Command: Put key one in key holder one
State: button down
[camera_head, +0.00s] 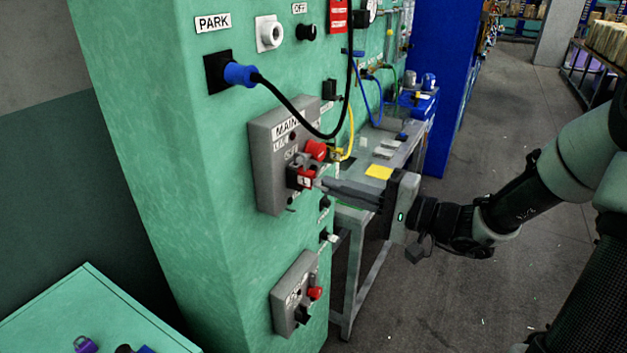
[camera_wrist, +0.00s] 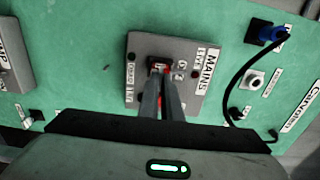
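My gripper (camera_head: 319,183) reaches left to the grey MAINS box on the green press. Its long fingers are nearly together, with a narrow strip of red between them in the wrist view (camera_wrist: 161,80). I take this red piece to be key one (camera_head: 307,172), with the fingers shut on it. The key meets or overlaps a dark block with a red and white label (camera_head: 300,181), seemingly key holder one, on the box front. The fingers hide much of it in the wrist view, so I cannot tell how deep the key sits.
A red knob (camera_head: 316,150) juts out just above the fingertips. A black cable (camera_head: 300,115) loops from a blue plug over the MAINS box (camera_head: 264,165). A smaller grey box (camera_head: 288,300) is below. A workbench (camera_head: 345,214) stands behind the gripper.

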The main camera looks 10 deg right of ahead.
jog(key=shift+v, duration=1.3)
jog(key=shift+v, duration=1.95)
